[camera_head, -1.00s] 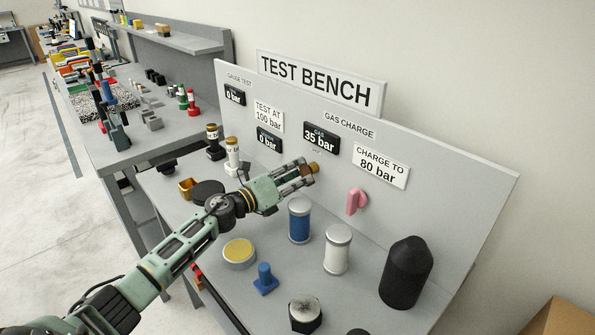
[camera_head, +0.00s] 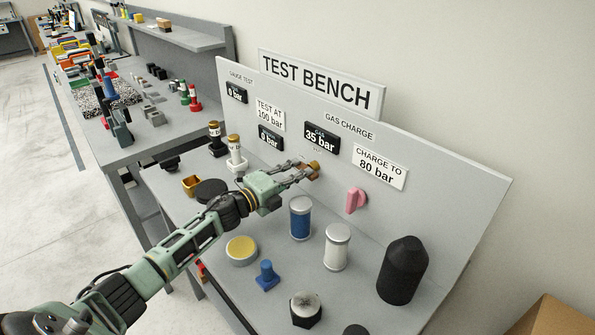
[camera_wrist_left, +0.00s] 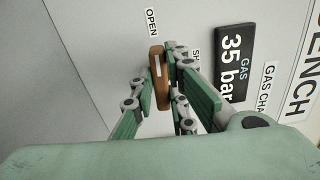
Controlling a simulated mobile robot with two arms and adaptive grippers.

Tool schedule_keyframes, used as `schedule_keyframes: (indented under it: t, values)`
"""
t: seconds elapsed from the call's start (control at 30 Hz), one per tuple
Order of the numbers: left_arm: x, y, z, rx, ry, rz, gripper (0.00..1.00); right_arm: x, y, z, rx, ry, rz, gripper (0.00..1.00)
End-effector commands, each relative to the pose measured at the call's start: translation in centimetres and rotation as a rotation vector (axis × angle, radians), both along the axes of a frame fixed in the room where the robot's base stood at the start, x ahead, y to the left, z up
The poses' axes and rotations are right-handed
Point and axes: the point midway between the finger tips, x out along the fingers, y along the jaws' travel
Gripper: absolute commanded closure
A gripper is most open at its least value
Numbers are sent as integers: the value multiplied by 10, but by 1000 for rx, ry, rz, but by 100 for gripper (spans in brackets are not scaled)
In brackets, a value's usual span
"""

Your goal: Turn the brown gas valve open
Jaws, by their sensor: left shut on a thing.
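The brown gas valve (camera_head: 314,167) is on the sloped panel below the black gas display, which reads 35 bar (camera_head: 321,138). My left gripper (camera_head: 306,171) is at the valve. In the left wrist view, the brown handle (camera_wrist_left: 157,75) stands between my left gripper's fingers (camera_wrist_left: 160,85), which are shut on it. The handle's long side runs up and down in that view, with its upper end near the OPEN label (camera_wrist_left: 152,22). A second label beside the handle is partly hidden by a finger. My right gripper is not in view.
A pink knob (camera_head: 356,200) is right of the valve on the panel. Blue (camera_head: 300,220) and white (camera_head: 337,248) cylinders stand on the bench below, with a black pointed cylinder (camera_head: 403,270) further right. A yellow-topped disc (camera_head: 241,250) lies near my left forearm.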

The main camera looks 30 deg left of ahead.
Motion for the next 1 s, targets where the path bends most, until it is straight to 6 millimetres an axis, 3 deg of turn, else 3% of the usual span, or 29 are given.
schedule_keyframes:
  t: [0.73,0.77,1.0]
  values:
    - [0,1,-2,-82,31,2,100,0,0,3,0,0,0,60]
    - [0,1,-2,-82,31,2,84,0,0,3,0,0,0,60]
    - [0,0,-1,-81,29,1,67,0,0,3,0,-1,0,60]
